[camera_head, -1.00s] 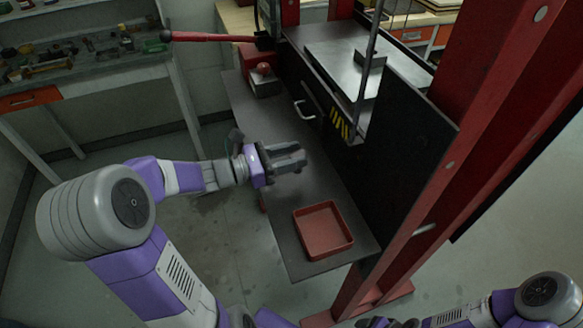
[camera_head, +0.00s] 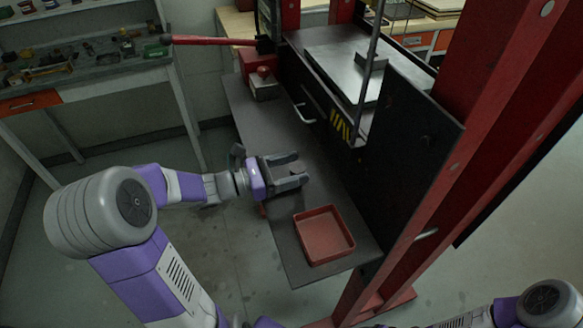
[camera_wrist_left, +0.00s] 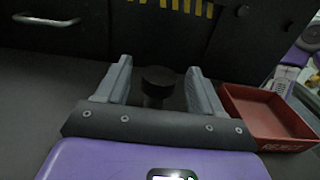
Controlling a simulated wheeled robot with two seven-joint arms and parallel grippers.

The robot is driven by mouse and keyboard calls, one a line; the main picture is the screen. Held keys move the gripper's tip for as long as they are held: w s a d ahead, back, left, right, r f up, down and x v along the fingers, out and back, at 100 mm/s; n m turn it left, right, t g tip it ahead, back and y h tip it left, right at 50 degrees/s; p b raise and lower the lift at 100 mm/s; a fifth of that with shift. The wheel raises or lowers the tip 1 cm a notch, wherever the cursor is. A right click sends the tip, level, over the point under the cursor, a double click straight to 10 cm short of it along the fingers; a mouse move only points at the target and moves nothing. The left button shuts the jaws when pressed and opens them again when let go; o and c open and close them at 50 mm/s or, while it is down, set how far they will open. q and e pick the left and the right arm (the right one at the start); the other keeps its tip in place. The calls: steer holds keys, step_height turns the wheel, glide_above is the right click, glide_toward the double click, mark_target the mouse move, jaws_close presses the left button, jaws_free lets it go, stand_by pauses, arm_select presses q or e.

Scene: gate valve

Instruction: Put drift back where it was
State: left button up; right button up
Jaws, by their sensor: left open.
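My left gripper (camera_head: 303,169) is open above the grey shelf along the press, behind the red tray. In the left wrist view its two fingers (camera_wrist_left: 158,84) are spread apart. A dark, round-topped piece (camera_wrist_left: 159,78), which looks like the drift, stands upright between them with a gap on each side. Its lower part is hidden by the gripper body, and I cannot make it out clearly in the head view. My right gripper is not in view.
The red tray (camera_head: 323,234) sits on the shelf's near end; it also shows right of the fingers in the wrist view (camera_wrist_left: 268,117). A red block with a knob (camera_head: 264,82) stands at the shelf's far end. The press's black side panel borders the shelf.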

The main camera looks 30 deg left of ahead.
arm_select(q)
steer(key=shift+r, duration=0.15)
steer(key=shift+s+a+r, duration=0.1)
steer(key=shift+s+a, duration=0.05)
steer(key=p+v, duration=0.2)
steer(key=v, duration=0.9)
steer(key=shift+s+a+p, duration=0.2)
steer(key=shift+s+p, duration=0.05)
steer(key=shift+p, duration=0.1)
